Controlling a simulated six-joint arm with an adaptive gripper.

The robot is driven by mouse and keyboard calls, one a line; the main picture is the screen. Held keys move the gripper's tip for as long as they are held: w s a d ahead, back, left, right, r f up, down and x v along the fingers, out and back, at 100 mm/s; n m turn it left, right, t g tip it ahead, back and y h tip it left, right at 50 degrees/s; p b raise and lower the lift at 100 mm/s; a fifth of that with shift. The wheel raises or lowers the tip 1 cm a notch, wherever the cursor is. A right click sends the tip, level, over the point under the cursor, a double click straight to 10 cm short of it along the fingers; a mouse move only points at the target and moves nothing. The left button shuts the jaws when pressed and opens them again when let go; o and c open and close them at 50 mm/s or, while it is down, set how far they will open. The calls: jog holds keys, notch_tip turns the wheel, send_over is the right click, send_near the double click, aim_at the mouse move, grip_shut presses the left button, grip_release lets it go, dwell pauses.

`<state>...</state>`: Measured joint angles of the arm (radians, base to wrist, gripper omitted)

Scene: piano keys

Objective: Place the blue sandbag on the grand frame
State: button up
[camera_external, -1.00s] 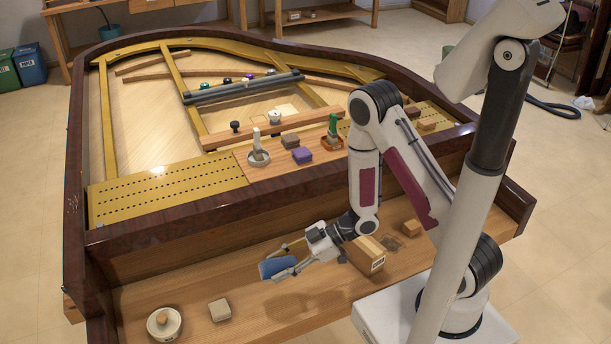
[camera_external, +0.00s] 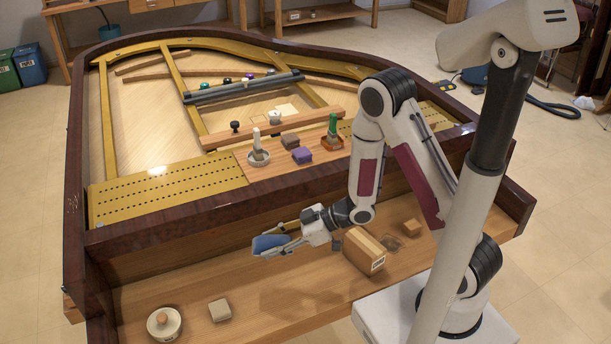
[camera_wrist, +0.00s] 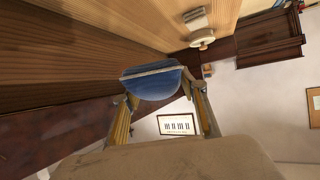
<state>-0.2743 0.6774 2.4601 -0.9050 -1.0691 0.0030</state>
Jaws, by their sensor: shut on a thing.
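The blue sandbag (camera_external: 270,244) is held between the fingertips of my gripper (camera_external: 278,243), above the wooden key shelf at the front of the piano. In the wrist view the blue sandbag (camera_wrist: 152,82) sits between the two yellowish fingers of my gripper (camera_wrist: 160,100). The gripper is shut on it. The grand frame (camera_external: 172,180) is the gold, hole-studded plate behind the dark front rail, and it is higher than the shelf. The bag is in front of the rail, apart from the frame.
The dark front rail (camera_external: 200,217) stands between shelf and frame. A cardboard-coloured box (camera_external: 362,250), a small beige block (camera_external: 219,310) and a round container (camera_external: 164,324) are on the shelf. A wooden board (camera_external: 272,160) on the frame carries several small items. The frame's left part is clear.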

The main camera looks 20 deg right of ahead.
jog(key=w+d+r+m+t+h, duration=0.3)
jog(key=w+r+m+t, duration=0.2)
jog(key=w+r, duration=0.6)
jog(key=w+d+r+m+h, duration=0.1)
jog(key=w+d, duration=0.1)
jog(key=d, duration=0.3)
jog(key=w+d+r+m+t+h, duration=0.1)
jog(key=w+d, duration=0.1)
jog(key=d, duration=0.3)
jog(key=w+d+r+m+h, duration=0.1)
jog(key=w+d+m, duration=0.1)
jog(key=d, duration=0.2)
jog(key=shift+w+d+t+h, duration=0.25)
jog(key=shift+d+t+h, duration=0.05)
jog(key=shift+d, duration=0.1)
jog(key=w+d+r+m+t+h, duration=0.1)
jog(key=d+m+h, duration=0.3)
jog(key=d, duration=1.5)
jog(key=shift+w+d+r+h, duration=0.2)
jog(key=shift+w+r+h, duration=0.1)
jog(key=shift+w+r, duration=0.3)
jog(key=shift+w+f, duration=0.1)
jog(key=shift+f, duration=0.05)
